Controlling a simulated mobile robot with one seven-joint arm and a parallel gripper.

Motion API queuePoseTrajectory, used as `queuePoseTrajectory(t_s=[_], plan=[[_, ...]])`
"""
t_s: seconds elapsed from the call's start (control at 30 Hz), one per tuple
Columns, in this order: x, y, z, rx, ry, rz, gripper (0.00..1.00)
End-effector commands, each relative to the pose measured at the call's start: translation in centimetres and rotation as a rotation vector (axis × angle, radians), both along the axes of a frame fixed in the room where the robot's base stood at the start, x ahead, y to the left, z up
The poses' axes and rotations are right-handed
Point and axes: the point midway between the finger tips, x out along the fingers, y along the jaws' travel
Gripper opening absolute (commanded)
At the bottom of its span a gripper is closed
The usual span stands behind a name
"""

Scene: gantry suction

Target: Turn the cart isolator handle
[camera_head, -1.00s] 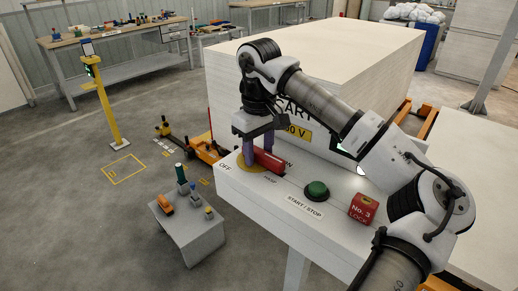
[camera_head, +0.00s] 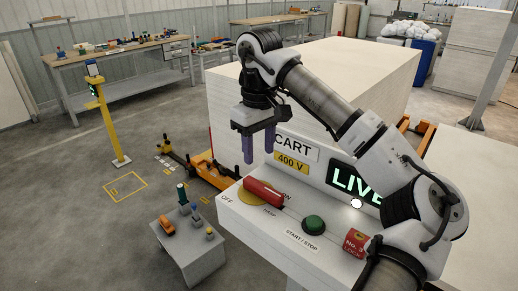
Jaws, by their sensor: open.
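The red isolator handle (camera_head: 263,193) lies on a yellow disc (camera_head: 252,212) on top of the white cart panel (camera_head: 285,231). Its outer end points toward the upper left and its length runs down to the right, with the ON label partly hidden beside it and OFF to its left. My gripper (camera_head: 258,157), with two purple fingers, hangs above the handle, pointing down. The fingers are apart and empty, clear of the handle. A lit sign reading LIVE (camera_head: 350,183) stands behind the panel.
A green START/STOP button (camera_head: 313,223) and a red No. 3 lock (camera_head: 355,242) sit right of the handle. A small grey stand (camera_head: 190,250) with several small items is at the left. The large white block (camera_head: 330,90) rises behind.

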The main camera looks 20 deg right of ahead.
Motion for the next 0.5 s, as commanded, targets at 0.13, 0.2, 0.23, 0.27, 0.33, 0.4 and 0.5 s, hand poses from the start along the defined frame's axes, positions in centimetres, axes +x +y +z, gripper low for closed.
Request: queuePoseTrajectory(t_s=[0.13,0.2,0.23,0.27,0.33,0.4,0.5], plan=[[0.0,0.0,2.3,0.000,0.000,0.000,0.45],[0.0,0.0,2.8,0.000,0.000,0.000,0.45],[0.0,0.0,3.0,0.000,0.000,0.000,0.45],[0.0,0.0,3.1,0.000,0.000,0.000,0.45],[0.0,0.0,3.4,0.000,0.000,0.000,0.45],[0.0,0.0,3.5,0.000,0.000,0.000,0.45],[0.0,0.0,3.5,0.000,0.000,0.000,0.45]])
